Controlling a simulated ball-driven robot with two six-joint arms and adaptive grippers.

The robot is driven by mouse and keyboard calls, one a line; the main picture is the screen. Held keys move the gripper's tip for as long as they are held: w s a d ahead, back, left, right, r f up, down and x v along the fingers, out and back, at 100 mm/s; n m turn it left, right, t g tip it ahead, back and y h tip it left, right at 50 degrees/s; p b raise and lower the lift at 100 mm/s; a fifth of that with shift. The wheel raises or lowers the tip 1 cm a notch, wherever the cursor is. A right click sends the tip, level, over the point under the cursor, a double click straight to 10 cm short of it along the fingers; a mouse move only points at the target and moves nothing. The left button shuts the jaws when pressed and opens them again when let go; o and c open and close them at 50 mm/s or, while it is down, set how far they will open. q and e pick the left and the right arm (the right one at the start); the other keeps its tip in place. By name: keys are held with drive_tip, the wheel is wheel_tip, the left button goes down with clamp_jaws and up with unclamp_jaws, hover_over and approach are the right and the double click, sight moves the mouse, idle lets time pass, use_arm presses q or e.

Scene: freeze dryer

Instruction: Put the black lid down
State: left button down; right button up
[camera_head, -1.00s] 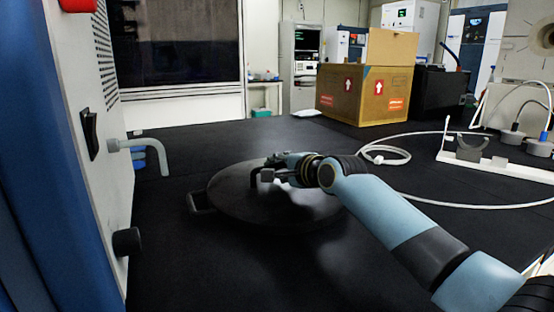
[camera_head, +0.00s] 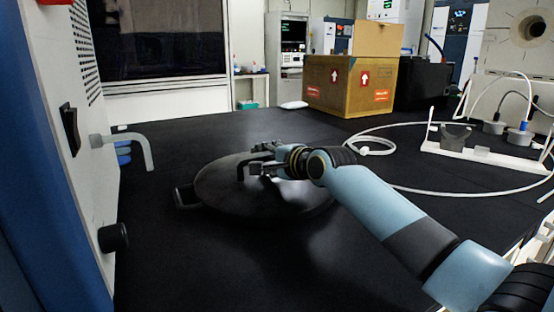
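The round black lid (camera_head: 222,190) lies flat, or nearly flat, at the black bench top in the middle of the view. A side handle (camera_head: 186,197) sticks out at its left edge. My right gripper (camera_head: 256,168) is over the lid's centre, at the raised handle (camera_head: 243,164) on its top. The fingers are around or against this handle and look shut on it, though dark parts blend together. Whether the lid's underside touches the bench is hard to tell. My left gripper is not in view.
The freeze dryer (camera_head: 85,200) with a bent pipe (camera_head: 140,142) and black knob (camera_head: 113,237) stands at the left. A cardboard box (camera_head: 350,88) is at the back. A white hose (camera_head: 400,188) and white stand (camera_head: 475,155) lie to the right. Bench in front of the lid is clear.

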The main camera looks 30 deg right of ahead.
drive_tip(key=p+v, duration=0.3)
drive_tip(key=v, duration=0.8)
drive_tip(key=shift+s+r, duration=0.1)
drive_tip(key=shift+r, duration=0.05)
